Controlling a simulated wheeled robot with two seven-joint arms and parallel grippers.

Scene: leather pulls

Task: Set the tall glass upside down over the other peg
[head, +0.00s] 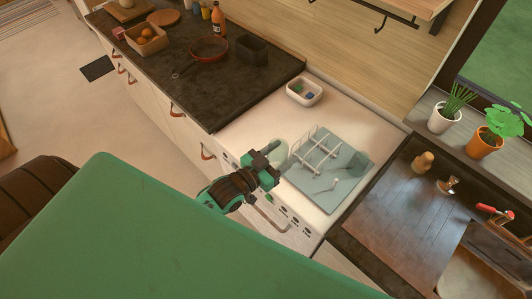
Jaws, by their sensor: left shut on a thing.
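My left gripper (268,163) is at the left edge of the pale blue drying mat (315,192). It is shut on a pale, see-through thing that looks like the tall glass (278,150); its outline is faint, and I cannot tell which way up it is. A white wire rack (316,151) stands on the mat, right of the gripper. A short white peg (335,184) stands in the front right part of the mat. Another faint clear shape, perhaps a glass (358,163), is at the mat's right side. My right gripper is not in view.
A dark counter (170,80) at the left holds a red pan (208,50). A dark wooden surface (400,220) lies to the right, with potted plants (485,143) beyond it.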

